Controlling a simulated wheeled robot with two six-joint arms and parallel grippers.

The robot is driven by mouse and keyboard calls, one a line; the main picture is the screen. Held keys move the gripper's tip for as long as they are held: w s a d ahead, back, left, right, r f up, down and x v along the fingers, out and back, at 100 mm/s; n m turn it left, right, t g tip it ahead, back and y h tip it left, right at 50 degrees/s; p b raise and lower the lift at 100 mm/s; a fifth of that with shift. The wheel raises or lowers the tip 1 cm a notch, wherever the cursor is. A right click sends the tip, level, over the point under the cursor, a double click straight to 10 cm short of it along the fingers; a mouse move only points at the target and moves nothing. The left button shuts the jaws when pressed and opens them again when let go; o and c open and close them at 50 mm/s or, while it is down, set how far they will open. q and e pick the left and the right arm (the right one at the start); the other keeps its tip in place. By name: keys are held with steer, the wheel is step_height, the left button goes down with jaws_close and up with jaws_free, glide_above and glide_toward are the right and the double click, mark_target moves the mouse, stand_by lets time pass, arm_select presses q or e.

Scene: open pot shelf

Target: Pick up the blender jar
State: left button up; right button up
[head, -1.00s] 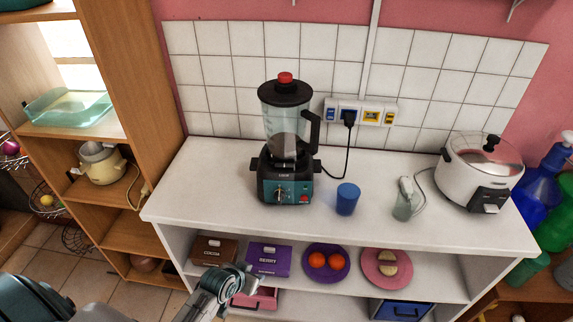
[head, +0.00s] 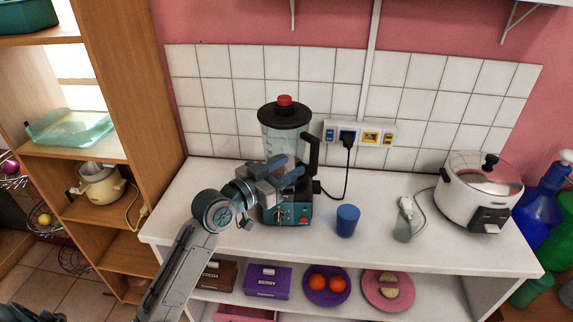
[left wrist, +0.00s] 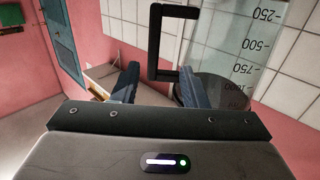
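The blender jar (head: 272,140) is clear with a black lid, red knob and black handle (head: 313,152). It stands upright on the teal blender base (head: 300,214) on the white counter. My left gripper (head: 287,170) is in front of the jar's lower part and hides some of it. In the left wrist view my left gripper (left wrist: 162,90) has its fingers apart with nothing held. The jar's handle (left wrist: 154,42) shows just beyond the fingers, and the jar wall with scale marks (left wrist: 225,50) is to the right. Whether a finger touches the jar I cannot tell. My right gripper is not in view.
A black cord (head: 346,178) runs to the wall socket. The counter left of the blender is clear. A wooden shelf (head: 122,100) stands at left.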

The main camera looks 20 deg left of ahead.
mark_target(311, 161)
arm_select(q)
steer(key=p+x, duration=0.1)
steer(key=x, duration=0.2)
steer(key=p+x, duration=0.1)
steer(key=x, duration=0.2)
steer(key=d+f+p+x, duration=0.1)
steer(key=p+x, duration=0.1)
steer(key=x, duration=0.2)
steer(key=shift+s, duration=0.2)
steer(key=shift+w+f, duration=0.2)
steer(key=shift+a, duration=0.1)
steer(key=shift+c, duration=0.7)
jaws_close()
steer(key=shift+r, duration=0.15)
